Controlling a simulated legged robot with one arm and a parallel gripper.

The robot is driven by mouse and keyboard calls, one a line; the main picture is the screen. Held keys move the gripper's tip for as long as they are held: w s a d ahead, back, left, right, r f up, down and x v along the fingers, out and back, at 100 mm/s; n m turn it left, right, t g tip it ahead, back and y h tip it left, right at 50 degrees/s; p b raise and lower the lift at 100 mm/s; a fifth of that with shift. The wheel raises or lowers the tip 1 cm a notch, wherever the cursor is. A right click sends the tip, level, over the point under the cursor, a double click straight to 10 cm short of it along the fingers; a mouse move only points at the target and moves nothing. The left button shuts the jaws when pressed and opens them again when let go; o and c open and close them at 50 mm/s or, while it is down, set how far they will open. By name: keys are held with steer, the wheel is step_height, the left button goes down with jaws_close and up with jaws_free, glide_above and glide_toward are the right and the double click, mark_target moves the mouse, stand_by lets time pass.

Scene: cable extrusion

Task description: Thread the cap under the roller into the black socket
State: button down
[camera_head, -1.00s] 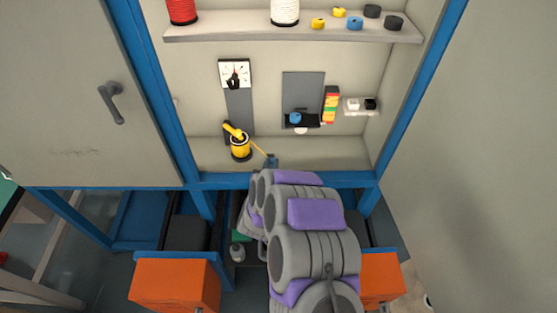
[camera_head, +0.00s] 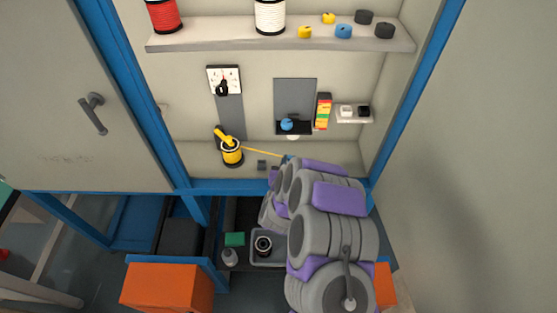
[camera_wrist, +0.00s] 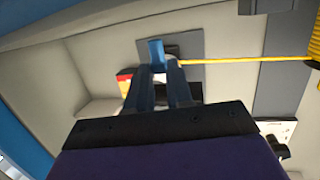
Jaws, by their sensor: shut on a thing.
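My gripper (camera_head: 287,160) is at the cabinet's lower front, partly hidden by my arm. In the wrist view its fingers (camera_wrist: 158,75) are shut on the yellow cable's end, and the cap is hard to make out. The cable (camera_wrist: 240,60) runs taut from the yellow spool (camera_head: 231,153) to the fingertips. The blue roller (camera_head: 287,124) sits at the dark lower part of a grey panel, above and apart from the gripper. The black socket (camera_head: 364,111) is beside a white one (camera_head: 346,111) on a small shelf, right of the roller.
A striped coloured box (camera_head: 323,111) stands between the panel and the small shelf. The blue frame (camera_head: 240,187) edges the front. An upper shelf (camera_head: 280,38) holds spools.

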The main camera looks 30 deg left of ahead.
steer(key=shift+w+d+f+p, duration=0.15)
steer(key=shift+w+d+p, duration=0.85)
steer(key=shift+w+d, duration=0.35)
steer(key=d, duration=0.1)
steer(key=w+d+p, duration=0.1)
steer(key=d+p, duration=0.1)
steer(key=d, duration=0.1)
steer(key=shift+w, duration=0.3)
steer(key=shift+w+d+p, duration=0.25)
steer(key=shift+d+p, duration=0.05)
steer(key=shift+d, duration=0.1)
steer(key=shift+w, duration=0.15)
steer(key=shift+d, duration=0.2)
steer(key=shift+a, duration=0.15)
